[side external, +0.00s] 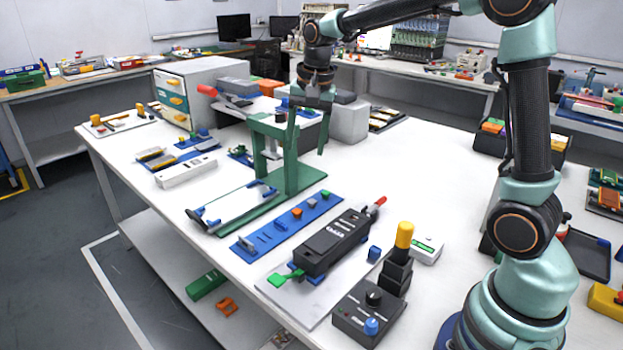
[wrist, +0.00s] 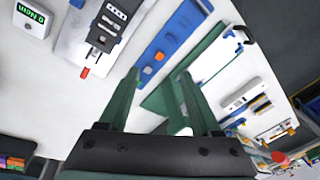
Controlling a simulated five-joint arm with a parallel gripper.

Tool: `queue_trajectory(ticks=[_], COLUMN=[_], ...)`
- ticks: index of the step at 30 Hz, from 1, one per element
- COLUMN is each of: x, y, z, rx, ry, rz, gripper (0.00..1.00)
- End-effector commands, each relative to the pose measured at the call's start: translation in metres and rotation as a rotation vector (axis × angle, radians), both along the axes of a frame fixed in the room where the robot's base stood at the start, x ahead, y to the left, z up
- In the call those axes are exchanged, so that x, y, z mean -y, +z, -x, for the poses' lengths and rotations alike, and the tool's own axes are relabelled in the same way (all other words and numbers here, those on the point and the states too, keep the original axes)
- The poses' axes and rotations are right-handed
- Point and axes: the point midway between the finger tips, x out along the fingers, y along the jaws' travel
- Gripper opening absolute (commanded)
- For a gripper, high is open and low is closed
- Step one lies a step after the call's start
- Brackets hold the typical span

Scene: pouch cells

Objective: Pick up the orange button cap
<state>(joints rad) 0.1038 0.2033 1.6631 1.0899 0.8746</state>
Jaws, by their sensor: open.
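A small orange cap (side external: 297,213) sits on the long blue strip (side external: 262,243), in a row with other small parts. My gripper (side external: 306,146) has green fingers, is open and empty, and hangs above and behind the strip. In the wrist view its fingers (wrist: 159,78) spread to either side of the strip's near end. In the side view one finger partly blends with the green press frame.
The green press frame (side external: 291,170) stands beside the strip, near my gripper. A black device (side external: 330,243) lies on the other side. A control box (side external: 362,312) with knobs and a yellow-topped post (side external: 403,236) stand nearer. The white table (side external: 420,150) is clear behind right.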

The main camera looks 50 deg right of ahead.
Motion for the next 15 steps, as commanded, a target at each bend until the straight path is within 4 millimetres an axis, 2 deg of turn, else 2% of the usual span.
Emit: queue_trajectory(ticks=[1, 6, 12, 15], x=[0.005, 0.021, 0.035, 0.039], y=[-0.012, -0.048, -0.088, -0.100], z=[-0.012, -0.043, -0.066, -0.071], rx=[-0.026, -0.093, -0.151, -0.165], ry=[-0.065, -0.290, -0.499, -0.559], rz=[-0.013, -0.046, -0.067, -0.071], gripper=[0.65, 0.65, 0.65, 0.65])
